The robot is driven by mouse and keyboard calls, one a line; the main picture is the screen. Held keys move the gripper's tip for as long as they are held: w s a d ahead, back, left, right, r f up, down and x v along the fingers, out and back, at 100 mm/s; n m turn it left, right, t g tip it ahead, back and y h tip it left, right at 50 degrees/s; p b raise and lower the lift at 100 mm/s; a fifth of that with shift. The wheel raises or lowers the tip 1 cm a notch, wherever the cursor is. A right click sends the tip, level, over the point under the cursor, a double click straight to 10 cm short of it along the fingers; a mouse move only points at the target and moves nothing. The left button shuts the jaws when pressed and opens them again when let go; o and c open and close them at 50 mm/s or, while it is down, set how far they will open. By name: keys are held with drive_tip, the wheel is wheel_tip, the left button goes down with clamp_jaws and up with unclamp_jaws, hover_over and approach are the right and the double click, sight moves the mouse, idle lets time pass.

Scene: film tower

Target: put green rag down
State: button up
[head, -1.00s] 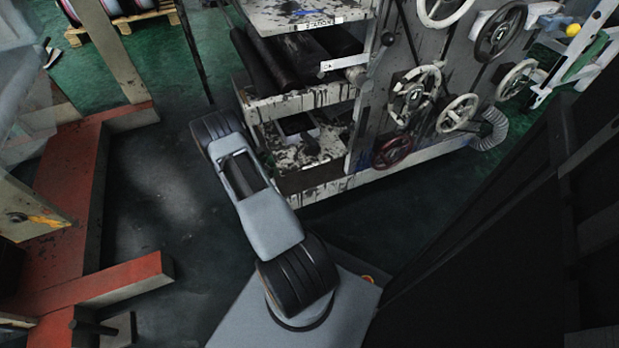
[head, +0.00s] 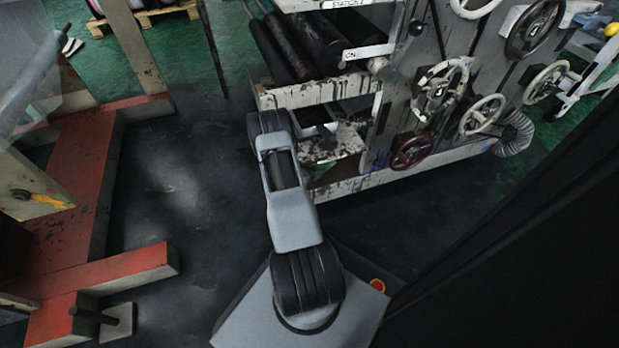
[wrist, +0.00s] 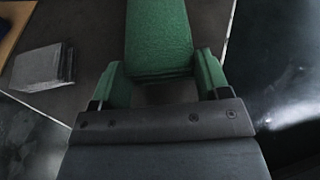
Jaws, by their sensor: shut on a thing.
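The green rag (wrist: 160,35) shows in the wrist view as a folded green block at the top middle. My gripper (wrist: 161,72) is shut on it, with a finger at each side. Below the rag is a dark flat surface (wrist: 85,22) with a pale edge; I cannot tell whether the rag touches it. In the head view the gripper and the rag are hidden; my arm reaches toward the printing machine (head: 335,92).
A grey stacked block (wrist: 42,68) lies on the dark surface, left of my gripper. The machine carries several handwheels (head: 440,88) on its side. A red frame (head: 125,275) stands on the left. Open dark floor (head: 180,200) lies between them.

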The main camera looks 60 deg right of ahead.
drive_tip(key=shift+f+b, duration=0.55)
drive_tip(key=shift+f, duration=0.85)
drive_tip(key=shift+f, duration=0.35)
